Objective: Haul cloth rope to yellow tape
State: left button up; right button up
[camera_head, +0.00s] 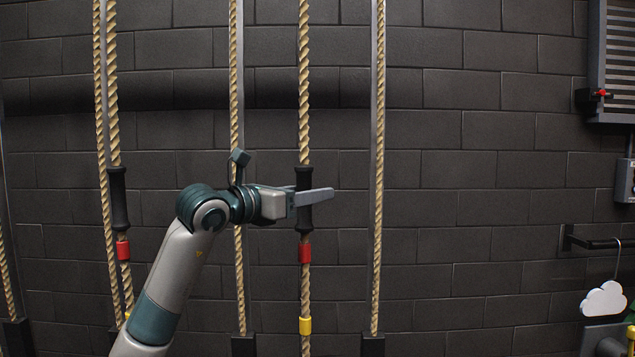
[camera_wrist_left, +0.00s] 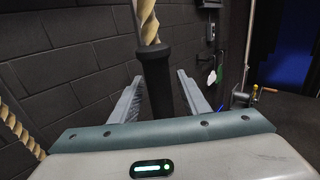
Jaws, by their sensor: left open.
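A thick twisted tan rope (camera_head: 303,80) hangs near the middle of the head view, with a black grip sleeve (camera_head: 304,219) around it. A red tape band (camera_head: 305,252) sits just below the sleeve, and a yellow tape band (camera_head: 305,325) lies lower on the same rope. My left gripper (camera_head: 318,192) is open at the sleeve, one finger crossing in front of it. In the left wrist view the black sleeve (camera_wrist_left: 157,84) stands between the two spread fingers, with a gap visible on both sides. My right gripper is not in view.
Another rope with a black sleeve (camera_head: 118,200) and red tape (camera_head: 123,249) hangs at the left. Thinner ropes run beside metal rails, one at right (camera_head: 378,150). A dark brick wall (camera_head: 480,200) stands behind. A white cloud tag (camera_head: 604,299) hangs at the far right.

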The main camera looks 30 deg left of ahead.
pick_arm(q)
jog(key=shift+p+x, duration=0.3)
jog(key=shift+x, duration=0.85)
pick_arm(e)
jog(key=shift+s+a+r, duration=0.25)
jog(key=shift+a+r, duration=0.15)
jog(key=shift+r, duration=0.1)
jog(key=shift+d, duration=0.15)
pick_arm(q)
grip_shut()
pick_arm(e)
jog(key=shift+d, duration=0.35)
